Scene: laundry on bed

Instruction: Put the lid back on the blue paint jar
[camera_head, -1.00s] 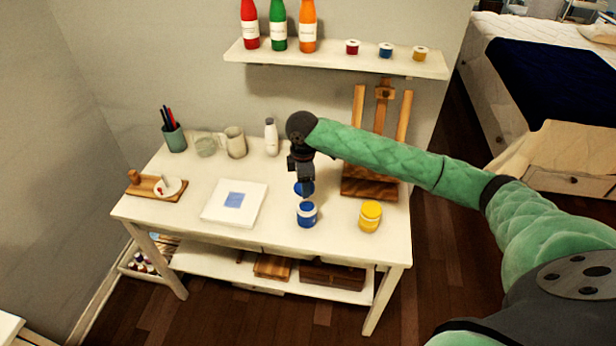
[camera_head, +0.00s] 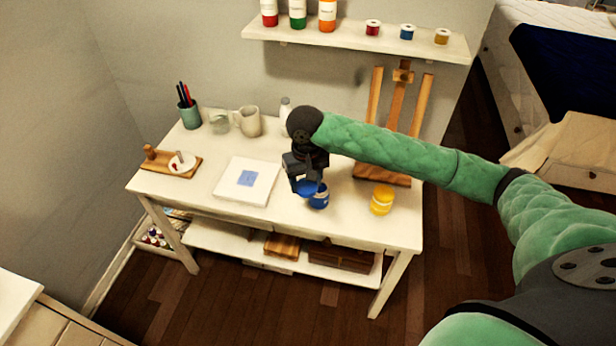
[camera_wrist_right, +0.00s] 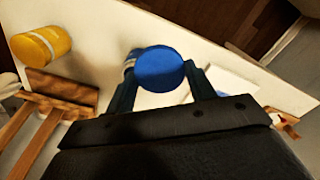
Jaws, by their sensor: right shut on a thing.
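My right gripper (camera_head: 306,184) is shut on the round blue lid (camera_wrist_right: 160,68), which shows between its two fingers in the right wrist view. In the head view the lid (camera_head: 306,188) is just left of the blue paint jar (camera_head: 320,199) and overlaps part of it. The jar stands upright on the white table, with a pale band around it. In the right wrist view only a sliver of the jar (camera_wrist_right: 130,60) shows behind the lid's left side. Whether the lid touches the jar I cannot tell. My left gripper is not in view.
A yellow jar (camera_head: 382,201) stands right of the blue jar, in front of a wooden easel (camera_head: 388,174). A white canvas (camera_head: 232,187) lies to the left. A mug (camera_head: 249,121), a brush cup (camera_head: 189,115) and a white bottle (camera_head: 286,112) stand behind. The table's front edge is close.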

